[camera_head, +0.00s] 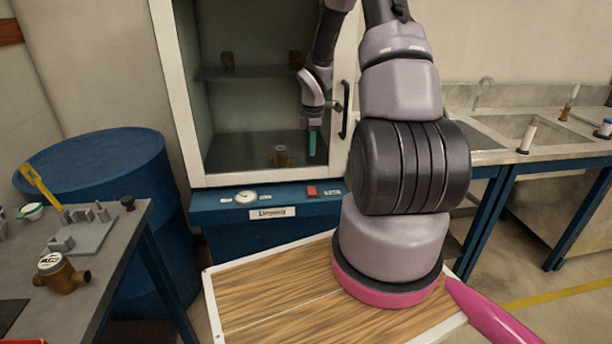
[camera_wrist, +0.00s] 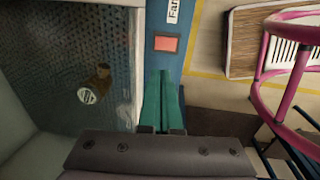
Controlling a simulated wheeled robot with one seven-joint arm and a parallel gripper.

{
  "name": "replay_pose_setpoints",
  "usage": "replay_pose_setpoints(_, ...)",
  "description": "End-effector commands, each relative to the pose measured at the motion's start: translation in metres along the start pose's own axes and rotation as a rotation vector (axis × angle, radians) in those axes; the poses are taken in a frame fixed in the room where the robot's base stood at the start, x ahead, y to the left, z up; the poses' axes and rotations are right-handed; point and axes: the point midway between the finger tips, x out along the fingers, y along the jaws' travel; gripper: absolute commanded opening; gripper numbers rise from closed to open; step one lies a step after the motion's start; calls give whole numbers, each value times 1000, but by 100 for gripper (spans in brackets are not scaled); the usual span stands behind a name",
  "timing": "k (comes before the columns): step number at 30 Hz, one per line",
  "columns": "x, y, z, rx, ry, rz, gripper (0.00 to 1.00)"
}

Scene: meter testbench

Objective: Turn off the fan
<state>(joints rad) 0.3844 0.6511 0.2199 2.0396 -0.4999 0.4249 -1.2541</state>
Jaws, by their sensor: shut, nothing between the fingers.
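The red fan switch (camera_head: 311,191) is a small rectangle on the blue front panel (camera_head: 220,212) of the fume hood, right of a white dial. It also shows in the wrist view (camera_wrist: 166,44), beside a white label (camera_wrist: 173,10) reading "Fan". My gripper (camera_head: 312,153) points down with its green fingers together and empty, above the switch in the head view. In the wrist view the fingertips (camera_wrist: 167,73) lie over the blue panel, a little below the switch in the picture and apart from it. Whether the switch is on or off cannot be told.
The white-framed hood (camera_head: 170,95) has a black handle (camera_head: 345,110) right of my gripper. A brass meter (camera_head: 282,156) stands inside it. A white dial (camera_head: 245,196) is on the panel. A grey table (camera_head: 110,262) with a meter is at left, a sink (camera_head: 530,128) at right.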

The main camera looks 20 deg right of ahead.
Motion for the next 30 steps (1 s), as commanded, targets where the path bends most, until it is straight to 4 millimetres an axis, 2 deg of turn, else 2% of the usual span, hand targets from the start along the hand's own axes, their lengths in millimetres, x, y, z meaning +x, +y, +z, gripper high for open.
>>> replay_pose_setpoints(2, 9, 0, 3, 0, -2, 0, 0)
replay_pose_setpoints(12, 10, 0, 4, 0, -3, 1, 0)
replay_pose_setpoints(16, 20, 0, 3, -1, -2, -2, 0)
replay_pose_setpoints(20, 41, -1, 3, -2, -3, -3, 0)
replay_pose_setpoints(30, 113, -1, 3, -1, -3, -3, 0)
